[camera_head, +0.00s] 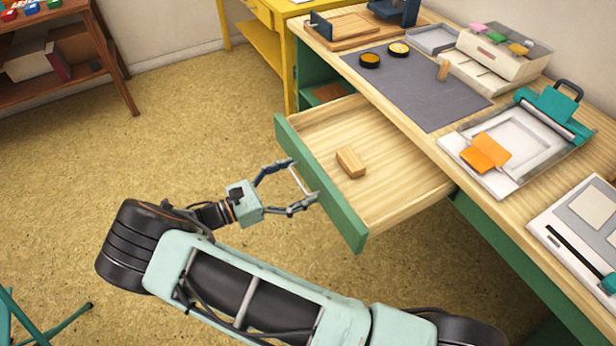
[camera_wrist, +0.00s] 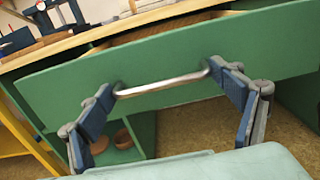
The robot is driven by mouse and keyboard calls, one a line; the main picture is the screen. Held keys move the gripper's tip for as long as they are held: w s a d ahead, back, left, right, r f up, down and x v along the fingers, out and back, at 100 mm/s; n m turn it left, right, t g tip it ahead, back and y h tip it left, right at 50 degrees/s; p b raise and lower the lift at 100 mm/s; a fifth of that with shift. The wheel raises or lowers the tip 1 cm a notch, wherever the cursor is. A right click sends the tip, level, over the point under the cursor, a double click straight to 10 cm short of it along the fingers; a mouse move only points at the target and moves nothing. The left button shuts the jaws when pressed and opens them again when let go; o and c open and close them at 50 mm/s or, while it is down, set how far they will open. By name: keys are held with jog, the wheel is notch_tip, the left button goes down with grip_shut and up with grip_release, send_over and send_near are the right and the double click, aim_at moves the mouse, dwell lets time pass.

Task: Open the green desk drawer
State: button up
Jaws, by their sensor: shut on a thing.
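The green desk drawer (camera_head: 330,198) stands pulled well out from the wooden-topped desk, its pale wooden inside showing. A wooden block (camera_head: 350,162) lies in it. The silver bar handle (camera_head: 300,180) is on the drawer's green front; it also shows in the wrist view (camera_wrist: 163,87). My gripper (camera_head: 303,182) is at the handle, its two fingers shut on it, one at each end of the bar. In the wrist view my gripper (camera_wrist: 162,90) has its blue finger pads at both ends of the handle, close to the green front.
The desk top holds a grey mat (camera_head: 425,95) with two round inkpads and a wooden stamp, a box (camera_head: 505,50) of coloured pads, and a teal press (camera_head: 550,115). A yellow table (camera_head: 268,45) stands behind. The floor (camera_head: 150,150) left of the drawer is clear.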

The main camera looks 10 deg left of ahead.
jog(key=shift+a, duration=0.2)
jog(key=o, duration=1.4)
jog(key=v, duration=1.2)
